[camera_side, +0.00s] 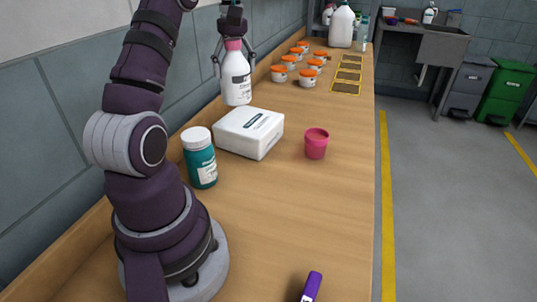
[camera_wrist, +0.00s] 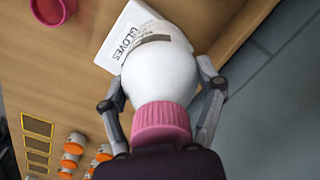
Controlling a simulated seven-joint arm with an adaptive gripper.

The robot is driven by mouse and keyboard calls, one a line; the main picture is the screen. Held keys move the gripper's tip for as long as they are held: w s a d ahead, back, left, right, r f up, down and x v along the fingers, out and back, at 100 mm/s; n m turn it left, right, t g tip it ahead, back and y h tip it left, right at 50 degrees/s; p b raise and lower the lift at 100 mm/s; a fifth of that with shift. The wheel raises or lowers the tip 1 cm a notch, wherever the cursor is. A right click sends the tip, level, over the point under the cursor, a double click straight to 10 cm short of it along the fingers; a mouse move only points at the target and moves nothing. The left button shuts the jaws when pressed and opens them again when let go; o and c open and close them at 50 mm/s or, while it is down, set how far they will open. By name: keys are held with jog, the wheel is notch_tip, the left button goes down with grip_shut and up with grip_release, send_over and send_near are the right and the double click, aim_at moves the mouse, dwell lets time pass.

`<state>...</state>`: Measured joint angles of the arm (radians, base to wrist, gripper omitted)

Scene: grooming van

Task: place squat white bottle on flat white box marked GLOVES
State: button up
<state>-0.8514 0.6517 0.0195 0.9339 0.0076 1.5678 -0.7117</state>
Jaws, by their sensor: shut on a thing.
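The squat white bottle (camera_side: 236,80) has a pink cap and a printed label. My gripper (camera_side: 233,56) is shut on it near its top and holds it upright. In the side view the bottle's base shows just behind the flat white box (camera_side: 249,132); I cannot tell exactly how high it is. In the wrist view the bottle (camera_wrist: 160,75), its pink cap and my gripper's fingers (camera_wrist: 160,92) fill the middle. The box marked GLOVES (camera_wrist: 112,34) shows beyond the bottle, partly hidden by it.
A teal jar with white lid (camera_side: 201,160) stands left of the box. A pink cup (camera_side: 316,143) stands to its right. Several orange-lidded jars (camera_side: 279,74) and yellow-framed dark squares (camera_side: 346,87) lie farther back. A purple-ended object (camera_side: 312,285) lies in front. The wall borders the left.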

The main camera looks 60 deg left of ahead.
aim_at(238, 102)
notch_tip(238, 102, down, 8)
jog(key=shift+r, duration=0.1)
jog(key=o, duration=1.2)
